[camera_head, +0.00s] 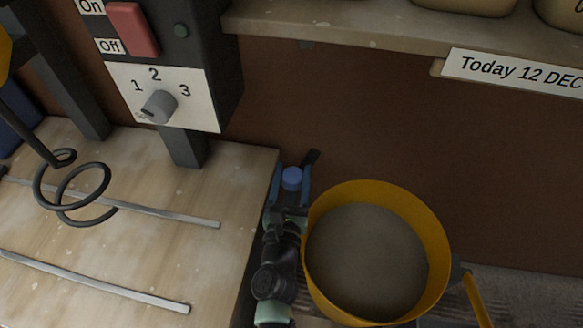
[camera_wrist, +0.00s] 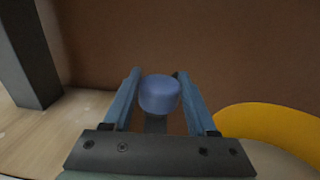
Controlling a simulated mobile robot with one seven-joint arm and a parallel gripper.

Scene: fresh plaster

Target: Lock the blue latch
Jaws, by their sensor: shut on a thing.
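The blue latch (camera_head: 292,178) shows as a rounded blue knob beside the right edge of the wooden worktop, with a short dark bar just beyond it. In the wrist view the blue knob (camera_wrist: 159,94) stands between the two fingers. My gripper (camera_head: 290,184) is shut on the blue knob, with one blue finger on each side. It also shows in the wrist view (camera_wrist: 158,90). The lower part of the latch is mostly hidden by the gripper and arm.
A yellow bucket (camera_head: 437,226) filled with grey material stands close to the right of my arm. The wooden worktop (camera_head: 120,262) with metal strips lies left. A control box (camera_head: 222,60) with a red switch and dial stands above it. A shelf (camera_head: 340,28) runs across the top.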

